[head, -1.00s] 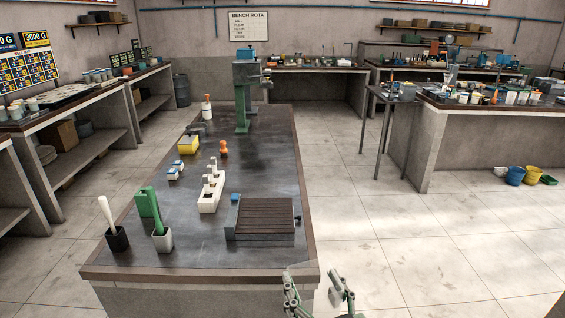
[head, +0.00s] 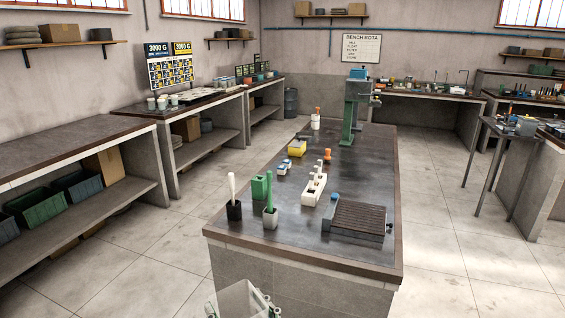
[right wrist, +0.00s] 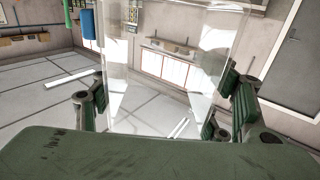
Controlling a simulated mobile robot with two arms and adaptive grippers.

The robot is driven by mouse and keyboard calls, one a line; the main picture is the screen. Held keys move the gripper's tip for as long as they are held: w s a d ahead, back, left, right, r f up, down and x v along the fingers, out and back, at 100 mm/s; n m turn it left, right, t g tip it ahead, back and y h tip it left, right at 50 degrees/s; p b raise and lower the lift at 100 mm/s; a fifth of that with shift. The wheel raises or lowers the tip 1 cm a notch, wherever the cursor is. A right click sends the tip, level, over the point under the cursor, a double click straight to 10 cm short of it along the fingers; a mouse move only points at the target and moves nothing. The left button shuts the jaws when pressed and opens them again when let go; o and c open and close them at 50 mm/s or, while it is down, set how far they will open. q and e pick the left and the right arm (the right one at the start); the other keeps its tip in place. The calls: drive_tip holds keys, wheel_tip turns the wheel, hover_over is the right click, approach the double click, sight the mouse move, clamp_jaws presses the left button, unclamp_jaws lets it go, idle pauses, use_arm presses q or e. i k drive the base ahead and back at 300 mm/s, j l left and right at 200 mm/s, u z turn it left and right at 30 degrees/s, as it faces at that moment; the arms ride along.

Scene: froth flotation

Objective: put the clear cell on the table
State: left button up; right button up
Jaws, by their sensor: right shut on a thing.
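The clear cell (head: 243,300) is a see-through box at the bottom edge of the head view, partly cut off. My right gripper (head: 246,308) is shut on it, one finger on each side. In the right wrist view the clear cell (right wrist: 172,55) stands up between the green fingers of the right gripper (right wrist: 165,105), and the room shows through it. The cell is in front of the near edge of a dark-topped bench (head: 300,240), not over its top. A small grey table (head: 511,131) stands at the right. My left gripper is not in view.
Side benches (head: 75,150) line the left; open floor lies between.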

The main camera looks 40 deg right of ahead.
sight(380, 168)
drive_tip(key=l+u, duration=0.35)
drive_tip(key=l, duration=0.25)
drive_tip(key=l+u, duration=0.3)
drive_tip(key=l, duration=0.35)
drive_tip(key=k+l+u, duration=0.15)
drive_tip(key=l+u, duration=0.2)
drive_tip(key=l, duration=0.2)
drive_tip(key=k+l, duration=0.15)
drive_tip(key=l, duration=0.45)
drive_tip(key=k+l, duration=0.1)
drive_tip(key=l, duration=0.5)
drive_tip(key=k+l, duration=0.15)
drive_tip(key=l, duration=0.45)
drive_tip(key=k+l, duration=0.15)
drive_tip(key=l, duration=0.45)
drive_tip(key=k+l, duration=0.15)
drive_tip(key=l, duration=0.45)
drive_tip(key=k+l, duration=0.1)
drive_tip(key=l, duration=0.5)
drive_tip(key=k+l, duration=0.15)
drive_tip(key=l, duration=0.5)
drive_tip(key=k+l, duration=0.15)
drive_tip(key=l, duration=0.45)
